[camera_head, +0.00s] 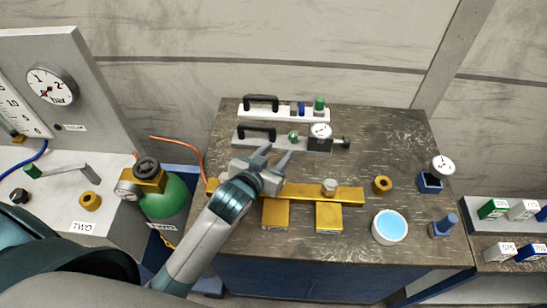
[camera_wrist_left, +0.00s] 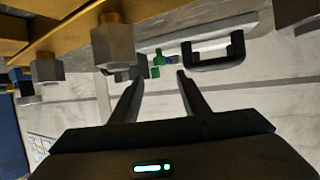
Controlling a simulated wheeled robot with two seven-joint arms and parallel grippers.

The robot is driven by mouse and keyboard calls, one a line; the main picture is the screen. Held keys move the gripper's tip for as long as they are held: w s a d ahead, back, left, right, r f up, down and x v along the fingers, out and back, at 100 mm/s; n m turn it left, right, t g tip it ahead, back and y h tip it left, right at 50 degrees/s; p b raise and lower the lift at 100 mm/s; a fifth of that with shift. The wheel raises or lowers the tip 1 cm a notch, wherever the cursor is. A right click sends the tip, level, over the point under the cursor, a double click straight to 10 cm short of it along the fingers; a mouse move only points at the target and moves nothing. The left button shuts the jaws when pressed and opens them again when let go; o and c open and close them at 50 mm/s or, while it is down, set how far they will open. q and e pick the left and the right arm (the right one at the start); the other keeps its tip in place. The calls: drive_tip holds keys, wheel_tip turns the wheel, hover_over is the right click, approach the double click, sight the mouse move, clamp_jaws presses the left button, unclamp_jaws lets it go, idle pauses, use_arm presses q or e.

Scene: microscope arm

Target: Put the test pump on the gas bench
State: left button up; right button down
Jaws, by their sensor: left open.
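Two flat units with black handles lie at the back of the dark worktop. The grey one with a round gauge, which looks like the test pump (camera_head: 285,144), is the nearer; a white handled unit (camera_head: 285,113) with blue and green fittings lies behind it. The light bench at left with a gauge panel (camera_head: 75,85) may be the gas bench. My right gripper is not in view.
A gold bar (camera_head: 345,193) with a hex nut and two gold blocks lies under my left arm. A blue-filled bowl (camera_head: 389,227), gold ring (camera_head: 382,185) and small gauge (camera_head: 443,165) stand to the right. A green cylinder (camera_head: 168,195) stands between bench and table.

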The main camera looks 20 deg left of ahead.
use_arm(q)
drive_tip(key=shift+v, duration=1)
